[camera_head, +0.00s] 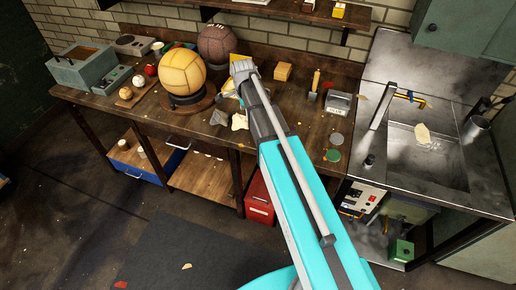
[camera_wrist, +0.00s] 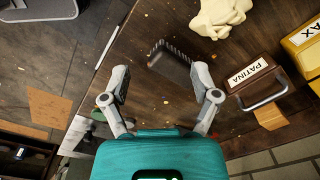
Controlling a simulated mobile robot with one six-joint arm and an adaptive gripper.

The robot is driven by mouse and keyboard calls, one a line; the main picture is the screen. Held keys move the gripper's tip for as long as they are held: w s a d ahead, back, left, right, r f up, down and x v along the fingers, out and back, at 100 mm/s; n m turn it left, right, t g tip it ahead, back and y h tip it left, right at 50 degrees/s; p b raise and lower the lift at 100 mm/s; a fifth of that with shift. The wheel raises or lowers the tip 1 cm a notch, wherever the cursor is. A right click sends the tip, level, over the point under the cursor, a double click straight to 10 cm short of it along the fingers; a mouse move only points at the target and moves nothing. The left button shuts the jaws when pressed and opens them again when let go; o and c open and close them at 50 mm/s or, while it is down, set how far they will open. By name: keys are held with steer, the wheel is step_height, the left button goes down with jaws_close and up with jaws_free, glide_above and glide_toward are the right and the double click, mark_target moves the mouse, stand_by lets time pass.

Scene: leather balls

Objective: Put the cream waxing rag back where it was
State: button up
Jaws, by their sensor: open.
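The cream waxing rag (camera_wrist: 222,15) lies crumpled on the brown wooden bench top, at the top edge of the wrist view and partly cut off. In the head view a pale crumpled cloth (camera_head: 239,122) lies near the bench's front edge, beside my arm; I cannot tell if it is the same rag. My gripper (camera_wrist: 160,72) is open and empty in the wrist view, above the bench and apart from the rag. A dark ridged block (camera_wrist: 180,54) lies beyond the gap between the fingers.
A PATINA tin (camera_wrist: 258,85) and a yellow WAX tin (camera_wrist: 306,45) stand right of my gripper in the wrist view. A tan leather ball (camera_head: 180,72) rests on a round stand. A brown ball (camera_head: 217,43) sits behind it. A metal sink (camera_head: 445,165) is at the right.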

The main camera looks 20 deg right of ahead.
steer(key=s+n, duration=1.7)
steer(key=s, duration=0.2)
steer(key=shift+a, duration=0.25)
